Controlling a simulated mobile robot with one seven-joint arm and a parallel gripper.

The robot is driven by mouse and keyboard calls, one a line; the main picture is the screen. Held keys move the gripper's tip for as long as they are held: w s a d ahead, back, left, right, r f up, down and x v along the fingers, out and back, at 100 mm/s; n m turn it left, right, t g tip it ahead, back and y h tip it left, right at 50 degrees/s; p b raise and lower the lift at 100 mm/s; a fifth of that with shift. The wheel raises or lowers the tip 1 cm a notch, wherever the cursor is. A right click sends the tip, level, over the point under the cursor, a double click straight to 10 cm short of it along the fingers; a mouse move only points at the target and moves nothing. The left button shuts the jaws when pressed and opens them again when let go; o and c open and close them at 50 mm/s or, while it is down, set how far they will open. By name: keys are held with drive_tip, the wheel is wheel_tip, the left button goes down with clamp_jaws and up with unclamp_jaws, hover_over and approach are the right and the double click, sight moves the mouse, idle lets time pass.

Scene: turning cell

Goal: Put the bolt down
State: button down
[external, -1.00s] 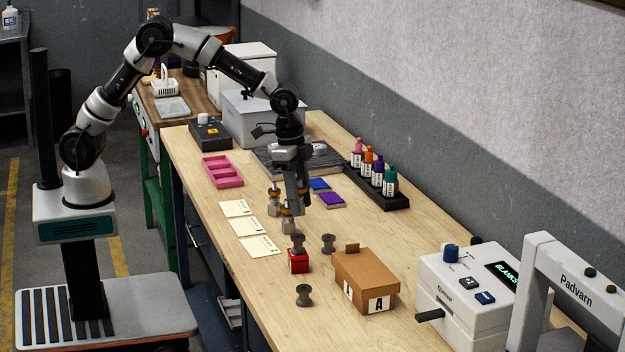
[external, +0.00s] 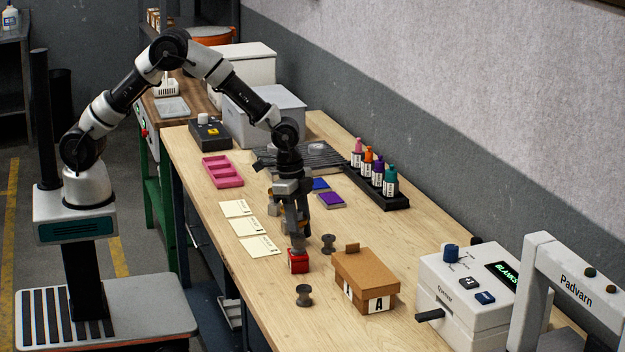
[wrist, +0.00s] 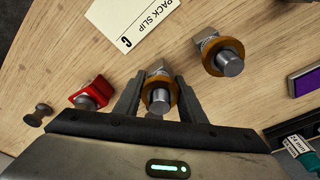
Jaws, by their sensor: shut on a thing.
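My gripper (external: 298,226) is shut on a bolt (wrist: 159,98) with a grey head, an orange collar and a silver shank. In the wrist view the bolt sits between the two fingers (wrist: 158,90), shank end towards the camera and head away. In the external view it overlaps the top of the red block (external: 298,263); I cannot tell whether it touches anything. A similar second bolt (wrist: 229,62) stands apart from my gripper, to the right in the wrist view. In the external view my fingers partly hide it.
Dark spools (external: 328,243) (external: 304,295) stand near the red block (wrist: 92,93) and the cardboard box (external: 366,283). Pack slips (external: 250,226) lie along the left edge.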

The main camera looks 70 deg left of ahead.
drive_tip(key=c, duration=1.2)
unclamp_jaws()
drive_tip(key=shift+o, duration=0.2)
